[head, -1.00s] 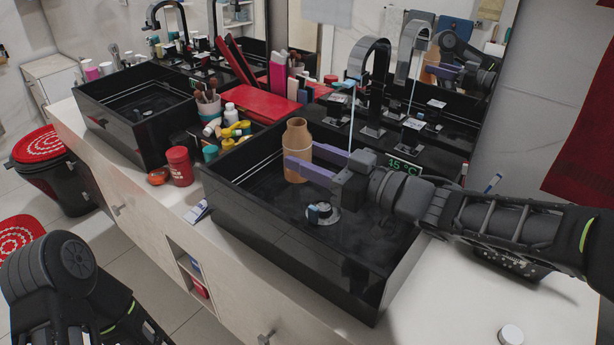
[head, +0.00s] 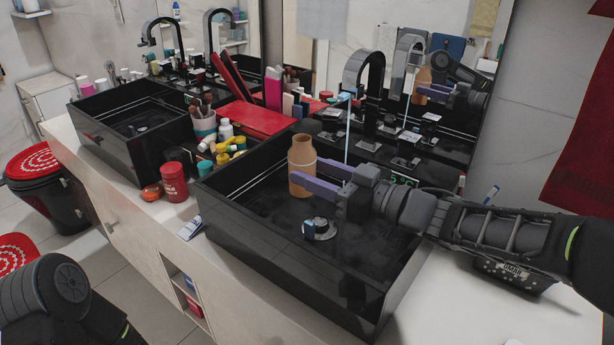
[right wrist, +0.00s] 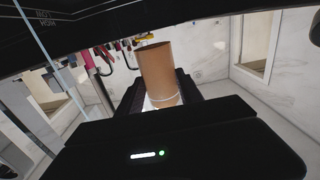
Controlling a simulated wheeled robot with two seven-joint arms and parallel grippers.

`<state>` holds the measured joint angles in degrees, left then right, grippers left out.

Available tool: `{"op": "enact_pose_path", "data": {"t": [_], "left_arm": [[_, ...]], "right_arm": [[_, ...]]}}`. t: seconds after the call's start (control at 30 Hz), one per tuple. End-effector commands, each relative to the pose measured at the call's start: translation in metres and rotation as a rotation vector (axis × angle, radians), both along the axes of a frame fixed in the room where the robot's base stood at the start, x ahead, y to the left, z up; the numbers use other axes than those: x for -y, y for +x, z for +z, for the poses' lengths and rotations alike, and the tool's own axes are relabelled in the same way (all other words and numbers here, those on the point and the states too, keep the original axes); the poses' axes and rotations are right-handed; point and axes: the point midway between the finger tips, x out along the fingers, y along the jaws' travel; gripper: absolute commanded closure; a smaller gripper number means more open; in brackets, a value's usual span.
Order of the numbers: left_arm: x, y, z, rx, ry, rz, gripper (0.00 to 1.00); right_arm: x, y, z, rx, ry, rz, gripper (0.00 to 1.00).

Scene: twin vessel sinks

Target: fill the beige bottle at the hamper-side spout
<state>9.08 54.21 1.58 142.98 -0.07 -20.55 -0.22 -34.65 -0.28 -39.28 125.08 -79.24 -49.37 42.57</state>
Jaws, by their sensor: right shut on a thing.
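The beige bottle (head: 301,165) stands upright over the right black vessel sink (head: 262,268), left of the water stream (head: 347,135). My right gripper (head: 303,176), with purple fingers, is shut on it from the right. The bottle also shows in the right wrist view (right wrist: 157,72). The stream falls from the right black spout (head: 362,68) toward my gripper's body, apart from the bottle. The left spout (head: 160,35) stands over the left sink (head: 105,145), with no water visible from it. My left arm shows at the lower left; its gripper is out of view.
A black bin with a red lid (head: 33,163) stands on the floor at the far left. Between the sinks are a brush cup (head: 204,124), a red box (head: 255,119), yellow items and a red jar (head: 173,182). The counter at the lower right is mostly clear.

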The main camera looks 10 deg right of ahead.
Motion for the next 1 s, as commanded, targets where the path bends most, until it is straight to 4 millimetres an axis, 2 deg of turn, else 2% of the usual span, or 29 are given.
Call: {"op": "enact_pose_path", "data": {"t": [0.47,1.0], "left_arm": [[0.0,0.0,-0.012,0.0,0.0,0.0,0.32],[0.0,0.0,-0.004,0.0,0.0,0.0,0.32]], "right_arm": [[0.047,0.04,-0.003,-0.001,-0.001,-0.001,0.96],[0.097,0.081,0.0,-0.001,-0.001,-0.002,0.96]]}}
